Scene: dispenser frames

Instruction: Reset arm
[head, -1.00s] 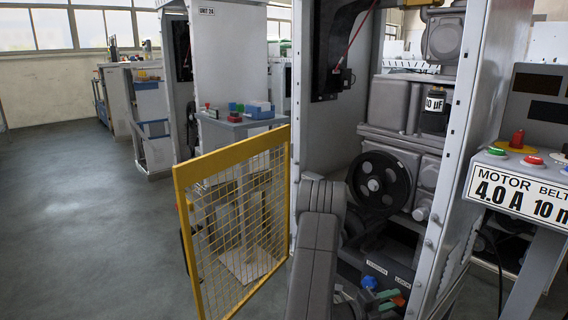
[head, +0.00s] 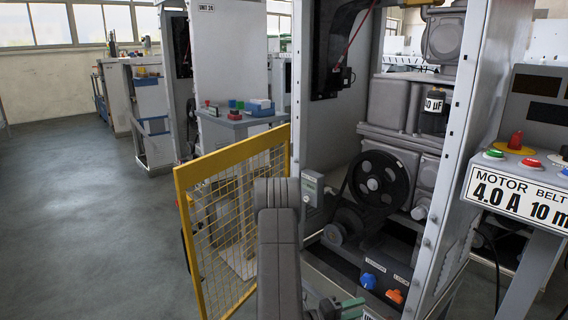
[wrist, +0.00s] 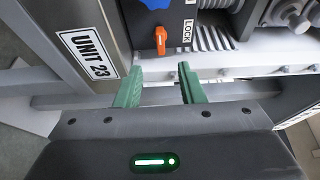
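My gripper shows in the wrist view (wrist: 160,88) with its two green fingers apart and nothing between them. In the head view its green fingers are partly visible at the bottom edge, in front of and below the dispenser's knob panel. A blue knob (head: 368,281) labelled TENSION and an orange knob (head: 395,296) labelled LOCK sit on that panel. In the wrist view the orange knob (wrist: 160,40) is beyond the fingertips, apart from them, and the blue knob (wrist: 155,4) is cut off at the top. My arm (head: 276,245) hides part of the yellow guard.
The open yellow mesh guard (head: 232,158) stands left of the cabinet. The black belt pulley (head: 378,184) is inside the cabinet. A console (head: 520,195) reading MOTOR 4.0 A stands at right. A UNIT 23 plate (wrist: 88,55) is close by. Floor at left is clear.

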